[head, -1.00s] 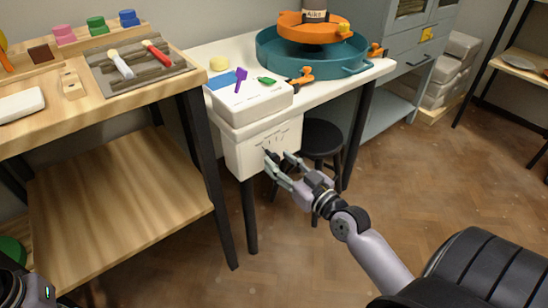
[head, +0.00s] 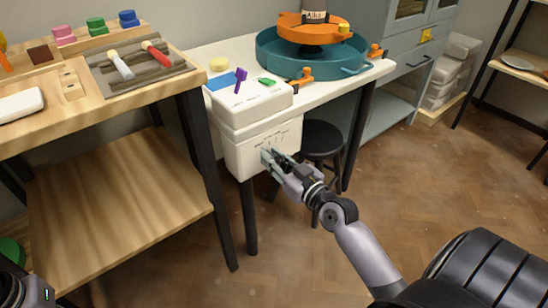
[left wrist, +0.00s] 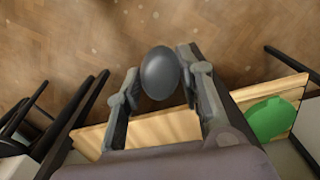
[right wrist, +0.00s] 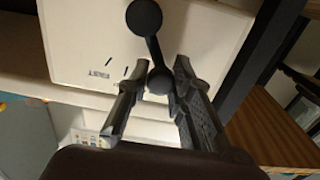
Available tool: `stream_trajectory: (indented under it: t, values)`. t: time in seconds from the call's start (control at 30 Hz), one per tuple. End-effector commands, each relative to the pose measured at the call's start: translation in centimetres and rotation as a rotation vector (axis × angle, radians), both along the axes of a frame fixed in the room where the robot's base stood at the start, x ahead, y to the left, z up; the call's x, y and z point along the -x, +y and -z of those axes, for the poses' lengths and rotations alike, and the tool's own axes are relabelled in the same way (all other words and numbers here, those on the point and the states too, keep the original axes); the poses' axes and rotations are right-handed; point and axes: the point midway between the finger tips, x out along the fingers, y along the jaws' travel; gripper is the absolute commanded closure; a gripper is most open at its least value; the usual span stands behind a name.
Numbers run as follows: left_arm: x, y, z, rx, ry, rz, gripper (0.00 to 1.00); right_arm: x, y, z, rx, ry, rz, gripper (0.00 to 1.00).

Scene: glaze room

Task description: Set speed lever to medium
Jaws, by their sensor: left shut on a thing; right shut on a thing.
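The speed lever (right wrist: 153,50) is black, with a round end at the top of the right wrist view and a round knob (right wrist: 160,82) at the other end. It is on a white control box (head: 243,150) under the white table; a label like "FAST" and tick marks show upside down. My right gripper (head: 268,157) is at the box front, its fingers shut on the knob, and hides most of the lever in the head view. My left gripper (left wrist: 160,85) is shut on a dark grey rounded thing (left wrist: 160,72), away from the box.
The white table (head: 340,82) carries a teal basin (head: 290,55) with an orange wheel. A wooden bench (head: 135,100) with tools stands on the left. A black stool (head: 322,138) is just behind my right gripper. The floor in front is clear.

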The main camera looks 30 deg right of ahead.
Motion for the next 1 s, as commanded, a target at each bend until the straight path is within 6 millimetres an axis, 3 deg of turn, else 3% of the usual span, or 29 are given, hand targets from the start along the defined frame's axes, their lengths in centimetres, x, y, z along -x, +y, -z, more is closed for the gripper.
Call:
stream_trajectory:
  t: [0.23, 0.67, 1.0]
  values:
    - [0.0, 0.0, 0.0, 0.0, 0.0, 0.0, 0.88, 0.0, 0.0, 0.0, 0.0, 0.0, -0.001, 1.0]
    - [0.0, 0.0, -0.6, 0.0, 0.0, 0.0, 0.88, 0.0, -0.3, -0.2, -0.055, 0.005, -0.001, 1.0]
    - [0.0, 0.0, -2.1, 0.0, 0.0, 0.0, 0.88, -0.1, -1.5, -0.7, -0.29, 0.025, -0.001, 1.0]
